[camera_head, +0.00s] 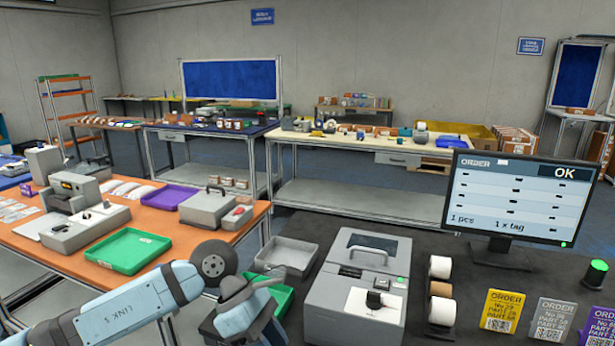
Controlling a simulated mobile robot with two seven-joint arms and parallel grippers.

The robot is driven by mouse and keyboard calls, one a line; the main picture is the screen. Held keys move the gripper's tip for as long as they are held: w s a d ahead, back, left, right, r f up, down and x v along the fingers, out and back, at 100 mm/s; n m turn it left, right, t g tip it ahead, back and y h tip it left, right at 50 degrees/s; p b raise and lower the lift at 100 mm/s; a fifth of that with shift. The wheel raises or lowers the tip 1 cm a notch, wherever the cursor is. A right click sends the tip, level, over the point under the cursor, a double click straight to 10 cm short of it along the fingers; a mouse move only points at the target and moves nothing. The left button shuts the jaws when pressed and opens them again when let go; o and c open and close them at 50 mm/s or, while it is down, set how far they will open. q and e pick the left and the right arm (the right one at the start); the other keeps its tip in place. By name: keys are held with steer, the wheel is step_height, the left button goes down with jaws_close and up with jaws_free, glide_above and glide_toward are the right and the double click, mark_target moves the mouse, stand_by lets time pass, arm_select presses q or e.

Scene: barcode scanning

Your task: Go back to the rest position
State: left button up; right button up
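My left arm (140,304) comes in from the lower left, over the front of the orange table. It bends at a dark round joint (213,262). Its blue-grey wrist part (246,302) runs down to the bottom edge, left of the grey box machine. No fingertips of my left gripper show, and no held object is visible. My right arm and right gripper are not in view.
The dark table holds a grey machine (388,262), label rolls (440,290), a monitor (516,198) reading OK and order cards (502,311). Grey (287,253) and green (278,290) trays lie beside my wrist. The orange table (185,232) holds machines and trays.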

arm_select(q)
steer(key=s+d+r+n+h+p, duration=0.4)
steer(key=s+d+r+n+h, duration=0.25)
steer(key=n+h, duration=0.65)
steer(key=a+f+n+t+y+p, duration=0.2)
steer(key=a+f+n+t+y, duration=0.2)
steer(key=n+t, duration=0.5)
steer(key=w+a+f+n+t+y+p, duration=0.1)
steer(key=a+f+n+t+y, duration=0.3)
steer(key=n, duration=0.8)
steer(key=a+f+n+t+y+p, duration=0.25)
steer(key=a+f+n+t, duration=0.35)
steer(key=n, duration=0.5)
steer(key=s+a+f+n+g+y+p, duration=0.1)
steer(key=s+a+f+n+g+y, duration=0.3)
steer(key=s+f, duration=0.8)
steer(key=a+n+y, duration=0.2)
steer(key=n, duration=0.2)
steer(key=shift+s+f+n, duration=0.2)
steer(key=shift+s+n, duration=0.15)
steer(key=shift+n, duration=0.05)
